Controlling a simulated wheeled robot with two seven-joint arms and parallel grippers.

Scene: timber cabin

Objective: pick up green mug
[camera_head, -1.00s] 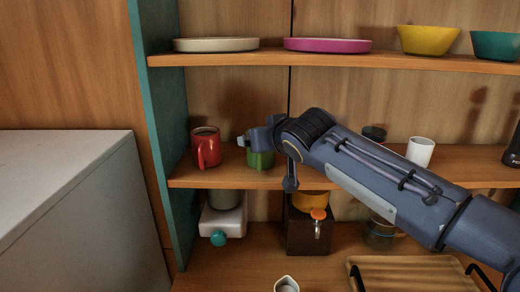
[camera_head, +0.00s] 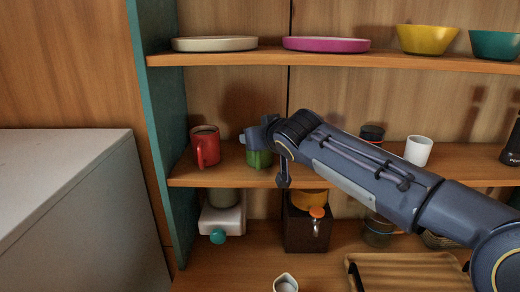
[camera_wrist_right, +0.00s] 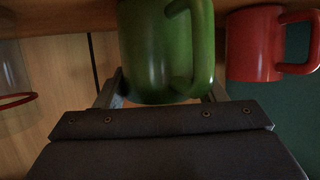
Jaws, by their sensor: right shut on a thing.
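The green mug (camera_head: 258,159) is on the middle shelf, to the right of the red mug, and is partly hidden by my right gripper (camera_head: 254,138). My left gripper is in neither view.
A red mug (camera_head: 206,146) stands close on the left and also shows in the right wrist view (camera_wrist_right: 256,45). A white cup (camera_head: 418,150) and a dark jar (camera_head: 372,134) stand further right. The upper shelf (camera_head: 340,60) is above, a dispenser (camera_head: 307,228) below.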

